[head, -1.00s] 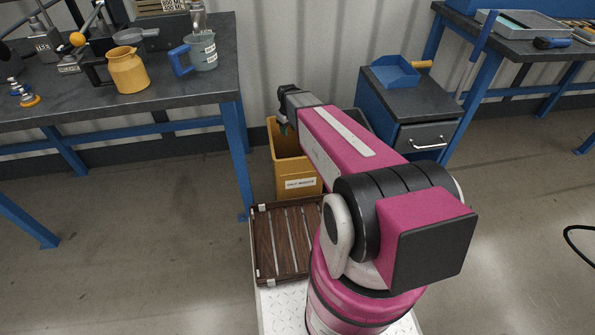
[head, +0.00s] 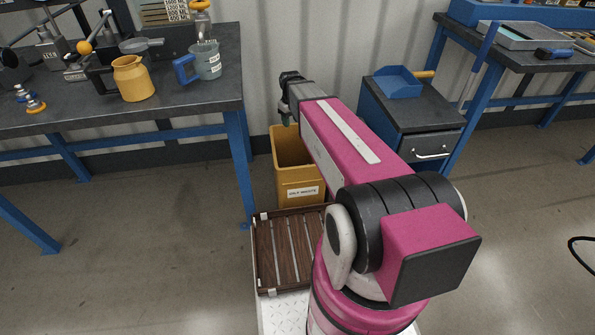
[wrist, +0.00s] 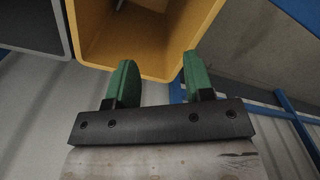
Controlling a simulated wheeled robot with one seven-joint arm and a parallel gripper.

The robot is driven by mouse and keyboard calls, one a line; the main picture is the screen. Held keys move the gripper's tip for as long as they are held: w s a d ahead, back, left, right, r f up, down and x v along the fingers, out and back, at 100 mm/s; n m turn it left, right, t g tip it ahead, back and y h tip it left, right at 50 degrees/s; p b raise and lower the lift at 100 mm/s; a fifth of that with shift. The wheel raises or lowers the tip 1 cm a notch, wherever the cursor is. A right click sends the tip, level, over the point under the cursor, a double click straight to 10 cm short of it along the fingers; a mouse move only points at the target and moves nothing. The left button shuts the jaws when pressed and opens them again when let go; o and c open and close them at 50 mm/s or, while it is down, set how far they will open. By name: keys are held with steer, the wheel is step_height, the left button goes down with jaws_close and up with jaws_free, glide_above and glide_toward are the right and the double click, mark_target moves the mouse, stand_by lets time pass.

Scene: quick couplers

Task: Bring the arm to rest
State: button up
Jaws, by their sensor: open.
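My gripper shows in the wrist view (wrist: 160,85) with its two green fingertips apart and nothing between them. In the head view my gripper (head: 287,118) is small at the far end of my pink arm, above the rim of the yellow waste bin (head: 300,188). The bin's open mouth also shows beyond the fingers in the wrist view (wrist: 150,62). The arm reaches forward and away from my body. The inside of the bin is mostly hidden in the head view.
A dark workbench (head: 190,95) with a yellow jug (head: 133,80) and a blue-handled measuring cup (head: 205,62) stands left of the arm. A drawer cabinet (head: 425,140) with a blue tray (head: 397,82) stands to the right. A slatted wooden tray (head: 284,250) lies below the arm. Floor is clear at left.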

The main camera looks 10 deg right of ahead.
steer(key=s+d+m, duration=0.2)
steer(key=s+m, duration=0.1)
steer(key=s, duration=0.6)
steer(key=s+d+f+m, duration=0.1)
steer(key=s+d+m, duration=0.1)
steer(key=s, duration=0.8)
steer(key=shift+d+f+m, duration=0.15)
steer(key=shift+d+m, duration=0.05)
steer(key=shift+m, duration=0.3)
